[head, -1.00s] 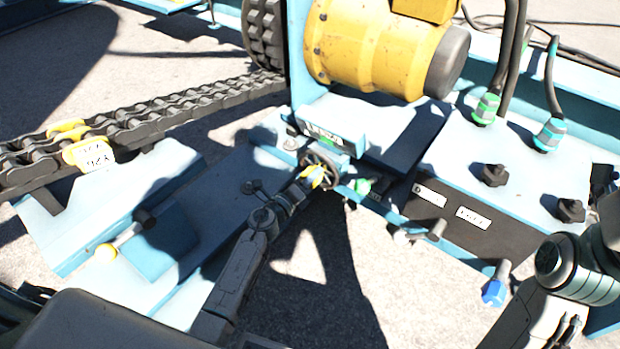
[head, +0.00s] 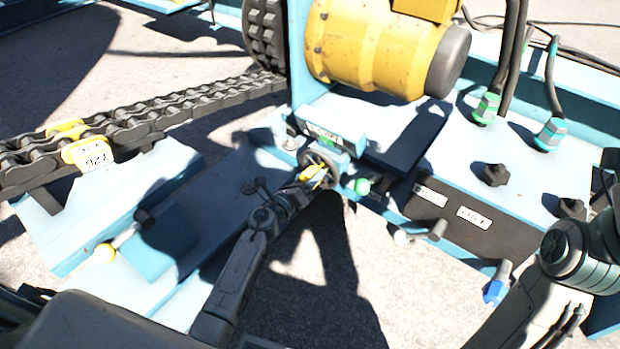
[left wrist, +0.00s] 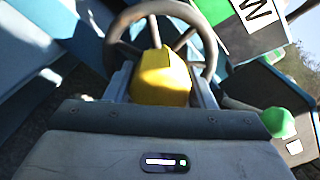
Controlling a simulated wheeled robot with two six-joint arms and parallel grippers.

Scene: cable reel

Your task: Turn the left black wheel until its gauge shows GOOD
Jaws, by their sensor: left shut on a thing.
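The left black wheel (head: 309,158) stands below a small blue gauge housing (head: 350,146) at the machine's front. In the left wrist view its dark rim (left wrist: 208,38) and spokes show, with a yellow knob (left wrist: 161,77) at the near side. My left gripper (head: 312,178) is shut on this yellow knob, its fingers on both sides in the left wrist view (left wrist: 161,88). The gauge face (head: 324,133) has white and green parts; in the left wrist view (left wrist: 255,14) a black letter W shows, the rest cut off. My right gripper is out of view.
A green knob (head: 362,186) sits just right of the wheel, also in the left wrist view (left wrist: 278,122). A yellow motor (head: 375,50) rises behind. A heavy chain (head: 170,110) lies at left. A dark control box (head: 470,212) with levers stands at right.

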